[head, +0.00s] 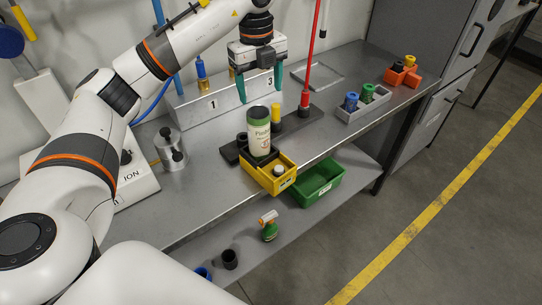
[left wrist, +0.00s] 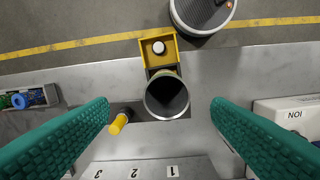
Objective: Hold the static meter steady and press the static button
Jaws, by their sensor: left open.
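No part is clearly labelled as the static meter or static button. A small yellow box (head: 287,183) at the table's front edge holds a round white-topped piece (head: 279,169); both also show in the left wrist view, the box (left wrist: 146,44) and the piece (left wrist: 159,47). A white box marked ION (head: 140,185) is at the left, partly behind my arm. A pale can with a green top band (head: 258,138) stands upright behind the yellow box. My left gripper (head: 260,83) is open and empty above the table, fingers down. The right gripper is not in view.
A black strip (head: 310,116) carries a yellow-topped post (head: 275,112) and a red rod (head: 317,45) behind the can. A metal numbered block (head: 190,108) is at the back. A grey tray (head: 352,114) holds blue and green pieces. A green bin (head: 320,184) is below the table edge.

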